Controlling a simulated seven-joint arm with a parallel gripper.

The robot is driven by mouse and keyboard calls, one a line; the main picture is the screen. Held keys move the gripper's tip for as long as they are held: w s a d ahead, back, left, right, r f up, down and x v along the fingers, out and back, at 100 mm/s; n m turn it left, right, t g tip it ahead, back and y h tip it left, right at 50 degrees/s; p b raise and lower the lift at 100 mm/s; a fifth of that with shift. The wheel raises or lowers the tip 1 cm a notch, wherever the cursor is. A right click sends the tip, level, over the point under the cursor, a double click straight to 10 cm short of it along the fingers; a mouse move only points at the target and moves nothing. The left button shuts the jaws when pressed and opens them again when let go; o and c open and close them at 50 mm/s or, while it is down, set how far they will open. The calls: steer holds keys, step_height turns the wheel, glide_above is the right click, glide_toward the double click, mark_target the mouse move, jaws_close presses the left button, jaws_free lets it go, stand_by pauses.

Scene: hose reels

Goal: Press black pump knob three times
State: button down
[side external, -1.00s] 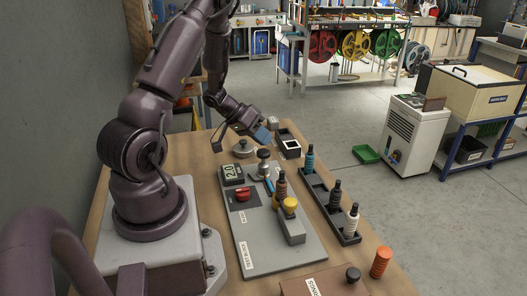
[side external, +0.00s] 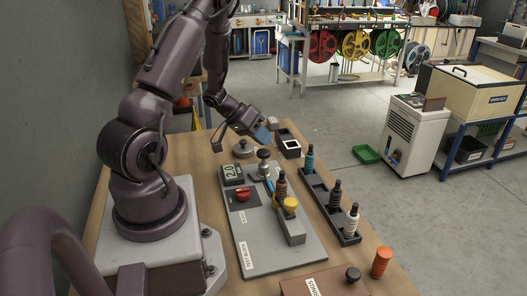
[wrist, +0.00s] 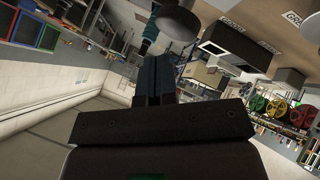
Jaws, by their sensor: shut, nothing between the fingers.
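The black pump knob (side external: 263,153) stands upright on a silver pump base at the far end of the grey board (side external: 265,247). My gripper (side external: 265,136) is above and beyond the knob in the side view, apart from it as far as I can tell. Its blue fingertips are together and hold nothing. In the wrist view the closed fingers (wrist: 153,78) point toward a dark grey round shape (wrist: 178,22) at the top edge; I cannot tell whether it is the knob.
A black rack (side external: 321,199) with capped bottles stands to the right. A round metal piece (side external: 243,149) sits left of the pump.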

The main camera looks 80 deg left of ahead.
mark_target(266, 150)
steer(key=shift+f, duration=0.15)
stand_by(0.5)
steer(key=shift+f, duration=0.25)
steer(key=shift+f, duration=1.3)
stand_by(1.1)
steer(key=shift+r, duration=1.75)
steer(key=shift+r, duration=2.5)
